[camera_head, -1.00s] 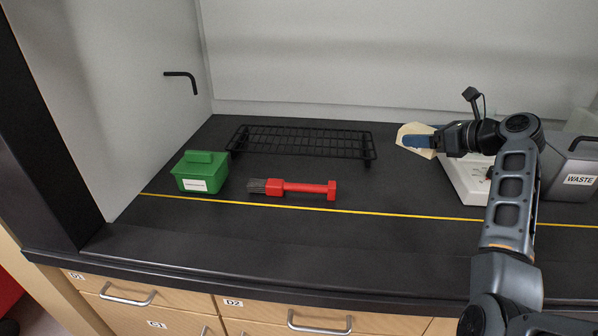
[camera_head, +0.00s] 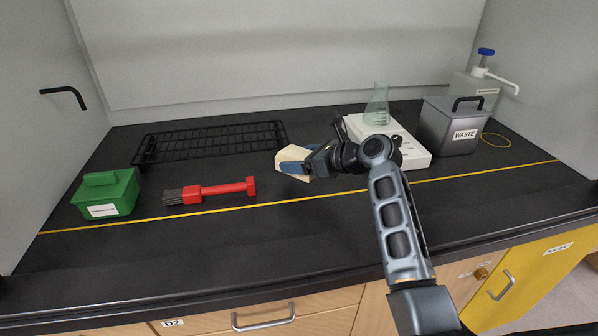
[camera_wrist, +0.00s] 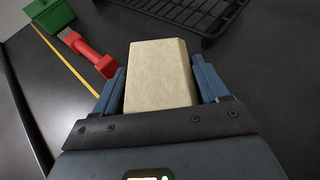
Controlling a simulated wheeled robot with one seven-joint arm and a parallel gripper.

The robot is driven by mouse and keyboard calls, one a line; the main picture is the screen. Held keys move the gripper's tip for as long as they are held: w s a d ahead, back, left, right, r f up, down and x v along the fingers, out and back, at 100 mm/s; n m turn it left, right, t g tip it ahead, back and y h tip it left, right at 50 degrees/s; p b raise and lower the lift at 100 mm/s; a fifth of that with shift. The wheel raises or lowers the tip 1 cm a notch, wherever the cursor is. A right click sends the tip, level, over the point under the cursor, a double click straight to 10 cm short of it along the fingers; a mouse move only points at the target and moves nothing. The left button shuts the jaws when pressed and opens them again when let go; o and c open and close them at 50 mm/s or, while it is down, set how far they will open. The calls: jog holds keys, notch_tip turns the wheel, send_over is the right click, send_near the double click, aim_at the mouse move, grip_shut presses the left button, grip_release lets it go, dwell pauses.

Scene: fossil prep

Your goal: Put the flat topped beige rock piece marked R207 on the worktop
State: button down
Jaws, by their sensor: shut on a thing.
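The beige rock piece (camera_head: 291,160) is held in my gripper (camera_head: 296,166), left of the white device at the middle of the black worktop (camera_head: 240,240). In the wrist view the rock piece (camera_wrist: 160,75) shows a flat, pale face between the two blue fingers of my gripper (camera_wrist: 162,85). The fingers are shut on its two sides. No R207 mark can be read on the visible faces. Whether the rock's underside touches the worktop is hard to tell; it appears held above it.
A black wire rack (camera_head: 210,142), a green box (camera_head: 107,193) and a red-handled brush (camera_head: 215,190) are on the left. A white device (camera_head: 412,152) with a flask (camera_head: 377,105) and a grey WASTE bin (camera_head: 450,125) are on the right. A yellow line (camera_head: 330,194) crosses the worktop; its front strip is clear.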

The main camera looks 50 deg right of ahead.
jog(key=shift+a+f, duration=0.1)
jog(key=shift+f, duration=1.85)
grip_release()
jog(key=shift+f, duration=0.2)
jog(key=v, duration=1.2)
jog(key=shift+r, duration=0.2)
